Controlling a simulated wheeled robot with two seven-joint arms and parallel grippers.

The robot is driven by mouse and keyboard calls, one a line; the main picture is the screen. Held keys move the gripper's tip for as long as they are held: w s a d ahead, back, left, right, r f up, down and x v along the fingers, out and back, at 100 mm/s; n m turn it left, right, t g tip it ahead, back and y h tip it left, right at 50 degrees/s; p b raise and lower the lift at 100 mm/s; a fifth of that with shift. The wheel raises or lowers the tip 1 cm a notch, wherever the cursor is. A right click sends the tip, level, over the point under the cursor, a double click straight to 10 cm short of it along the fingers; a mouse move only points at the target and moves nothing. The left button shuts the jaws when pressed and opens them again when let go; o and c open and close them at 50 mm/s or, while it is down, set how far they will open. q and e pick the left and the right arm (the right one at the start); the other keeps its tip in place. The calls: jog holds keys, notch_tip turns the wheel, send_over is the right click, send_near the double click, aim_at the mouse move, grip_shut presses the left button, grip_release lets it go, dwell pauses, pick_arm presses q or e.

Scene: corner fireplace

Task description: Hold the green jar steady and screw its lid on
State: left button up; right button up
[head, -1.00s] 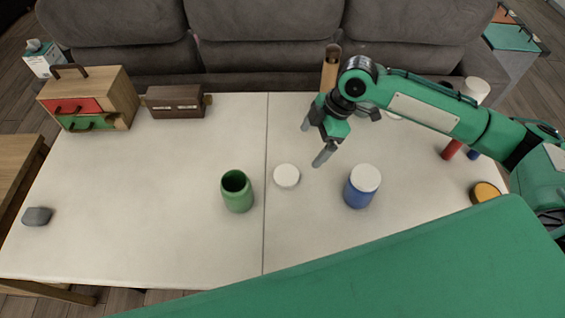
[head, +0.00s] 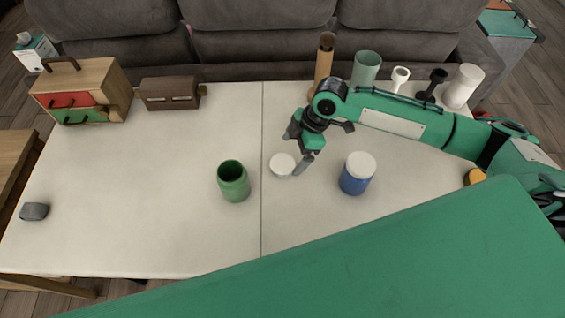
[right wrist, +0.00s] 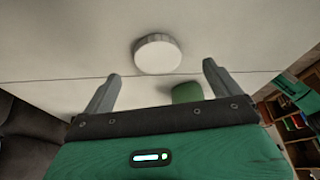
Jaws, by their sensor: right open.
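The green jar (head: 234,184) stands upright and open on the table, left of the seam; part of it shows in the right wrist view (right wrist: 187,92). A loose round white lid (head: 281,165) lies flat on the table just right of the jar. It also shows in the right wrist view (right wrist: 158,53), ahead of the fingertips and between their lines. My right gripper (head: 297,152) is open and empty, above and beside the lid, with one finger close to its right edge in the head view. Whether that finger touches it I cannot tell. My left gripper is not in view.
A blue jar (head: 355,178) with a white lid stands right of the loose lid. A small drawer box (head: 105,80), a brown box (head: 169,94) and several cups (head: 366,70) line the back. A grey block (head: 34,211) lies far left. The left table area is clear.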

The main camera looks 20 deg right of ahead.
aim_at(283, 163)
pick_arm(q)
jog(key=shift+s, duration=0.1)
pick_arm(e)
jog(key=shift+w+a+f, duration=0.1)
jog(key=shift+a+f, duration=0.15)
jog(key=shift+f, duration=0.1)
jog(key=x, duration=0.4)
jog(key=shift+w+f+p, duration=0.15)
jog(key=shift+p, duration=0.25)
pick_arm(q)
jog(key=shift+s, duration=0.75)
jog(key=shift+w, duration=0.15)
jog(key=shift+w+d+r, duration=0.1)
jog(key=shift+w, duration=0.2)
pick_arm(e)
jog(key=c, duration=1)
